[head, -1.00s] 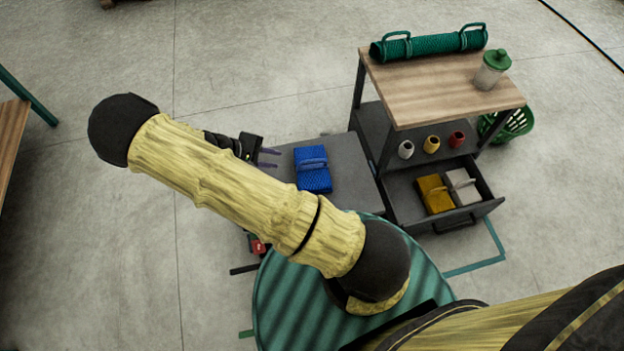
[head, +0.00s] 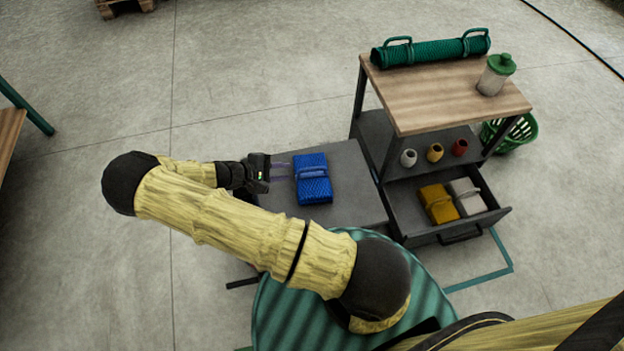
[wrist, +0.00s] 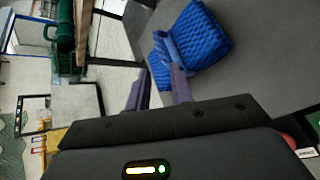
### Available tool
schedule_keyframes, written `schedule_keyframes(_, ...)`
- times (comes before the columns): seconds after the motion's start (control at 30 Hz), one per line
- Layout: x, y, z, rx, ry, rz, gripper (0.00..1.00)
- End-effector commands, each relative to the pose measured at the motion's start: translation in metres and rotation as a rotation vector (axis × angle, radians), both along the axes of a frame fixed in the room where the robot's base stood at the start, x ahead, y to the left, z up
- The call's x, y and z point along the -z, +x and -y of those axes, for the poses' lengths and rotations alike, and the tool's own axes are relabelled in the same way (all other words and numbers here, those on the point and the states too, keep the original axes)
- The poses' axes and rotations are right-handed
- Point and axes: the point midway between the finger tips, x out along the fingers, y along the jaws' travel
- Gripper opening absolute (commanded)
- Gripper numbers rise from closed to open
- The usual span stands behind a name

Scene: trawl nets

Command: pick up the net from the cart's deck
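The blue net (head: 312,180) is a folded, quilted-looking bundle with a strap handle across its top. It lies on the grey cart's deck (head: 350,162). My gripper (head: 281,172) is just left of the net in the head view, its two purplish fingers pointing toward it. In the wrist view the fingers (wrist: 160,75) are apart with nothing held between them. The net (wrist: 203,35) shows there just beyond the fingertips, and one finger overlaps its strap handle. I cannot tell whether that finger touches it.
A wooden-topped workbench (head: 440,88) stands right of the deck, bearing a green roll (head: 432,48) and a lidded jar (head: 494,75). Its open drawer (head: 405,205) holds a yellow bundle (head: 438,203) and a grey one (head: 466,196).

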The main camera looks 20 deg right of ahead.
Motion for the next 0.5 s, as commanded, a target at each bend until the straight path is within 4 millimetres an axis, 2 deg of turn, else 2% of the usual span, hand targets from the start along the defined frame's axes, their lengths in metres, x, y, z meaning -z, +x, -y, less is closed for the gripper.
schedule_keyframes(0.3,0.031,0.002,0.049,0.002,-0.002,-0.001,0.23)
schedule_keyframes(0.5,0.036,0.003,0.060,0.001,0.000,0.001,0.23)
